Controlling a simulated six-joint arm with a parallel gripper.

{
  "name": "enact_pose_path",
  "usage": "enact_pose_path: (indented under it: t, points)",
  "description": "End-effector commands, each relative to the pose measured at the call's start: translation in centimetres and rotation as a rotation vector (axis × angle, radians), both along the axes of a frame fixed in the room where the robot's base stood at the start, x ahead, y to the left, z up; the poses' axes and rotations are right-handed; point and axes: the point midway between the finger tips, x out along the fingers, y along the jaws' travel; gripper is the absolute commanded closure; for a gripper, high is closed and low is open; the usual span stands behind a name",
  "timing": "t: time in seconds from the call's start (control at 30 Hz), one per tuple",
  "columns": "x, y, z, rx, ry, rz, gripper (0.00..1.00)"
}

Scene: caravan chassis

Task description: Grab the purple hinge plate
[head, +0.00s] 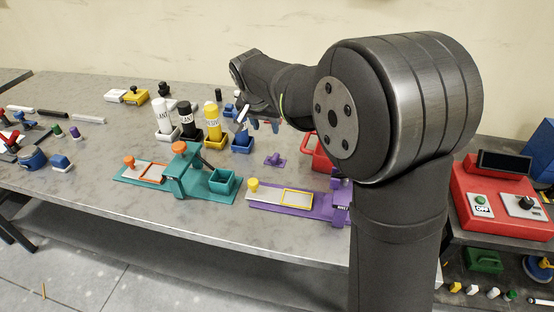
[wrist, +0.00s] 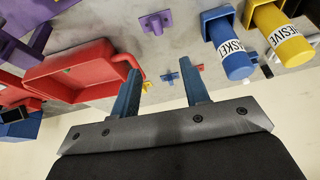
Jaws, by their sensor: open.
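A small purple plate (head: 275,160) with a raised part lies on the table in front of the red tray. It also shows near the top of the wrist view (wrist: 157,20), beyond my fingertips.
A red tray (wrist: 72,70) stands close to the left finger in the wrist view. Blue (wrist: 232,62) and yellow (wrist: 285,40) bottles stand to the right. A purple fixture (head: 300,200) and a teal fixture (head: 150,180) line the front edge.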

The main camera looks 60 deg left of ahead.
Motion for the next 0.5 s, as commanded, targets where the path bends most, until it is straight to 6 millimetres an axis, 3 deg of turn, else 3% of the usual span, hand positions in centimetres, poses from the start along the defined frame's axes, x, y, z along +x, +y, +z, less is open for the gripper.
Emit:
enact_pose_path:
  t: [0.17,0.5]
  points:
    - [0.4,0.6,-2.1,-0.010,-0.002,-0.002,0.58]
    - [2.6,2.3,-8.8,-0.009,-0.002,0.000,0.58]
